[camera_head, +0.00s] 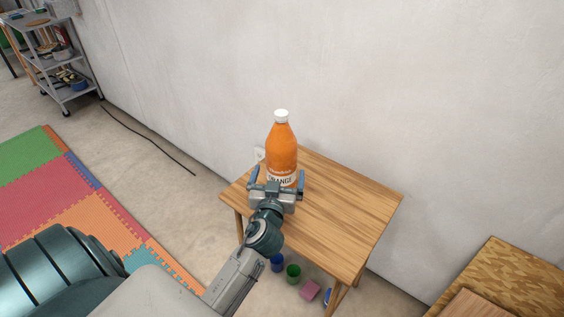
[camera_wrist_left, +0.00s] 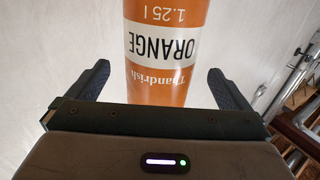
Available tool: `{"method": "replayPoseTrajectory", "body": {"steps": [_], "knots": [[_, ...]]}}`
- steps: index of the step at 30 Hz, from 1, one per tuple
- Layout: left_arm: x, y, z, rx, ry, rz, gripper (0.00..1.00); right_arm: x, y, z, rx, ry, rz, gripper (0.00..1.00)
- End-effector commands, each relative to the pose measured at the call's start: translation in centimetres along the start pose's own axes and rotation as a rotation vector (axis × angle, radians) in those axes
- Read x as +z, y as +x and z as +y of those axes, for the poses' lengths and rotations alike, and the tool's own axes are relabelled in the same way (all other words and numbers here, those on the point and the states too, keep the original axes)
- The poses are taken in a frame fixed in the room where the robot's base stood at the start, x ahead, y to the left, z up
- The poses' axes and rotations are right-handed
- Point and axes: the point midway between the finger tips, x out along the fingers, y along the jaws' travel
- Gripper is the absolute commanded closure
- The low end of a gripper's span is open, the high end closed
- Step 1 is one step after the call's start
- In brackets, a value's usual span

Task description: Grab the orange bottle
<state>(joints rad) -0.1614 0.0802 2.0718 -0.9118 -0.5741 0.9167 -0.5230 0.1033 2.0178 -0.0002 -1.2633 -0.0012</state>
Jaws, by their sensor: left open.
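The orange bottle (camera_head: 283,150) with a white cap stands upright on the small wooden table (camera_head: 350,208) near the wall. Its label shows large in the left wrist view (camera_wrist_left: 165,50), where the bottle looks upside down. My left gripper (camera_head: 276,181) is open in front of the bottle, one finger to each side of its lower part. In the left wrist view, the left gripper (camera_wrist_left: 162,88) has its two fingers apart, with clear gaps between them and the bottle. The bottle's base is hidden behind the gripper. My right gripper is not in view.
Small cups, one blue (camera_head: 277,262) and one green (camera_head: 293,273), and a pink block (camera_head: 309,290) are on the floor by the table. A wooden surface (camera_head: 510,285) is at the lower right. The wall is close behind the table. The table's right part is bare.

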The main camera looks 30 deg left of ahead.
Motion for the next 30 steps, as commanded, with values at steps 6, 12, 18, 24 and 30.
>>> {"method": "replayPoseTrajectory", "body": {"steps": [6,12,18,24,30], "knots": [[-0.2,2.9,0.0,0.000,0.002,0.002,0.00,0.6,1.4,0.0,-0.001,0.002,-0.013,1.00],[-0.1,5.2,0.0,0.000,0.001,0.001,0.00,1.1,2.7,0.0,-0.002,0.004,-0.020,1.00],[0.0,5.4,0.0,0.000,0.000,0.000,0.00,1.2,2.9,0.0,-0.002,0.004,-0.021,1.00],[0.0,5.4,0.0,0.000,0.000,0.000,0.26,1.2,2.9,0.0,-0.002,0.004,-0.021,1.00],[0.0,5.4,0.0,0.000,0.000,0.000,0.65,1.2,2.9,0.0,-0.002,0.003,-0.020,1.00]]}}
